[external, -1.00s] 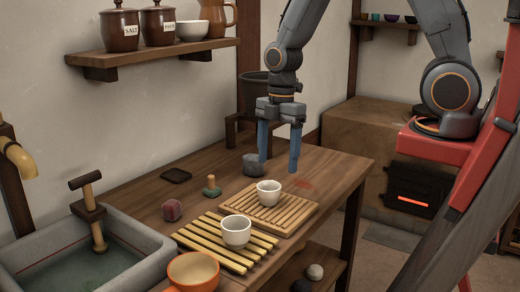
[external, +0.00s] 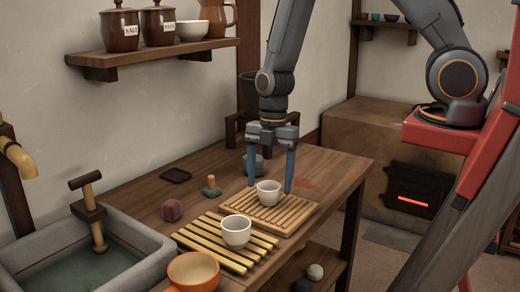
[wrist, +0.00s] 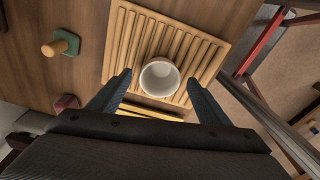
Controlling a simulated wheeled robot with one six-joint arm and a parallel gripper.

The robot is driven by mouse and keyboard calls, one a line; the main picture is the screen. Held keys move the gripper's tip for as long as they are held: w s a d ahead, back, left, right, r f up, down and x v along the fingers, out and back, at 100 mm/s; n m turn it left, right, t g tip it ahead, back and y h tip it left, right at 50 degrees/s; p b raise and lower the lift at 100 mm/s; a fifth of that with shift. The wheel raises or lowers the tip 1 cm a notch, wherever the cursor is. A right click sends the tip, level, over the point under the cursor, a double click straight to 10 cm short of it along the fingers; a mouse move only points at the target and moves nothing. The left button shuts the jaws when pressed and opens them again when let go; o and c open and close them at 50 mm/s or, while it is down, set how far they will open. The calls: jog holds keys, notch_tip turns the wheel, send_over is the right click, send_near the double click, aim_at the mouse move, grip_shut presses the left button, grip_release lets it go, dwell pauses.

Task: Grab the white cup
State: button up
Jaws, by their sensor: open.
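Two white cups stand upright in the external view, each on a slatted wooden rack. One white cup (external: 268,192) stands on the farther rack (external: 299,212); the other white cup (external: 236,232) stands on the nearer, yellower rack (external: 215,256). My gripper (external: 270,190) points down over the farther rack, its blue fingers spread wide on either side of the farther cup. In the wrist view this cup (wrist: 160,77) shows empty, just ahead of and between the open fingertips (wrist: 161,76). I cannot tell whether either finger touches it.
An orange bowl (external: 194,270) stands at the table's front edge. A reddish block (external: 172,210), a green piece with a wooden knob (external: 211,187) and a dark flat tray (external: 176,175) lie to the left. A grey stone object (external: 253,165) is behind the gripper. A stone sink (external: 150,250) is at left.

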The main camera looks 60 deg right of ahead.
jog(key=shift+a+f, duration=0.15)
jog(key=shift+f, duration=1)
jog(key=c, duration=1.2)
jog(key=shift+o, duration=0.2)
jog(key=shift+r, duration=0.1)
